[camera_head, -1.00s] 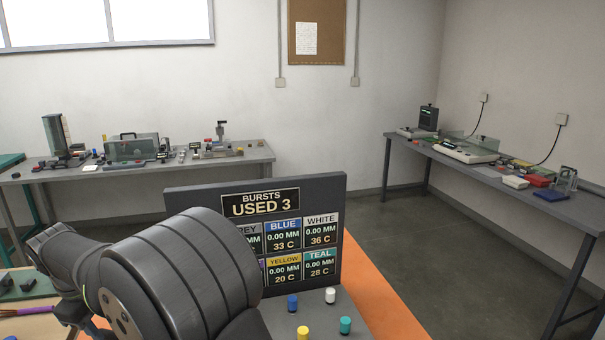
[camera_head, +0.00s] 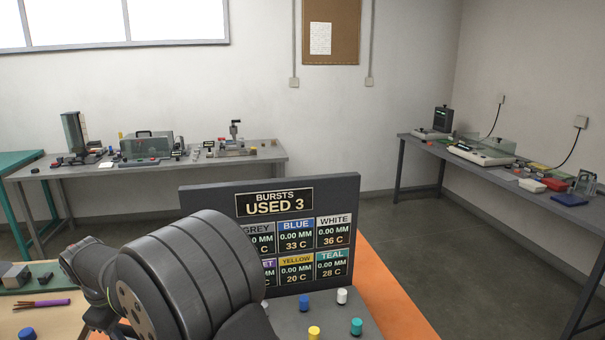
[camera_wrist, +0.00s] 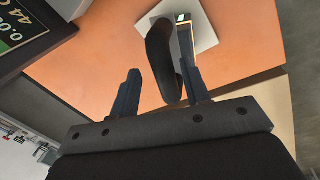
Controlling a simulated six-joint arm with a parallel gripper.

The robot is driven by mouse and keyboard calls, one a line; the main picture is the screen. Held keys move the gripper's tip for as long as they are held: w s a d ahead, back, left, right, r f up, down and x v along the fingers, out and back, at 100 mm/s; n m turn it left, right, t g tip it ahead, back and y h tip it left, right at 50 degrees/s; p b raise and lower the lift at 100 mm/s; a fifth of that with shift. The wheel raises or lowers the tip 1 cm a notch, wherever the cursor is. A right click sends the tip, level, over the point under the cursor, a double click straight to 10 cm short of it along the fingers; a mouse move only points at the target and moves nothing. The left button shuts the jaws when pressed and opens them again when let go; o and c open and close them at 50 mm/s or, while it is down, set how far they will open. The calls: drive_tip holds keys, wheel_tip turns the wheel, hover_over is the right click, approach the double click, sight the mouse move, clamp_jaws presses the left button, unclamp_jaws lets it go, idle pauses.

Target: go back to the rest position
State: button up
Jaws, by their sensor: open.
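My gripper (camera_wrist: 160,68) is open in the wrist view, its two dark fingers apart above an orange surface. A dark, rounded, elongated object (camera_wrist: 161,55) shows between and beyond the fingers; I cannot tell what it is or whether it touches the right finger. In the head view my grey arm link fills the lower left and the gripper cannot be made out.
A dark display board (camera_head: 352,190) reading "BURSTS USED 3" stands right beside my arm. Blue (camera_head: 304,302), white (camera_head: 342,296), yellow (camera_head: 314,332) and teal (camera_head: 356,326) capped pieces stand before it. A purple cable sample (camera_head: 45,303) lies at left. Benches line the walls.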

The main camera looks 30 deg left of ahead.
drive_tip(key=r, duration=0.2)
drive_tip(key=w+r, duration=0.1)
drive_tip(key=shift+d, duration=0.35)
drive_tip(key=w+d+r, duration=0.6)
drive_tip(key=w+d, duration=0.1)
drive_tip(key=w, duration=0.1)
drive_tip(key=w+d+m+h, duration=0.1)
drive_tip(key=d+m, duration=0.3)
drive_tip(key=m, duration=0.5)
drive_tip(key=w+d+m+g+h, duration=0.1)
drive_tip(key=d+m, duration=0.4)
drive_tip(key=m, duration=0.5)
drive_tip(key=shift+h, duration=0.5)
drive_tip(key=shift+a+r, duration=0.1)
drive_tip(key=shift+r, duration=0.15)
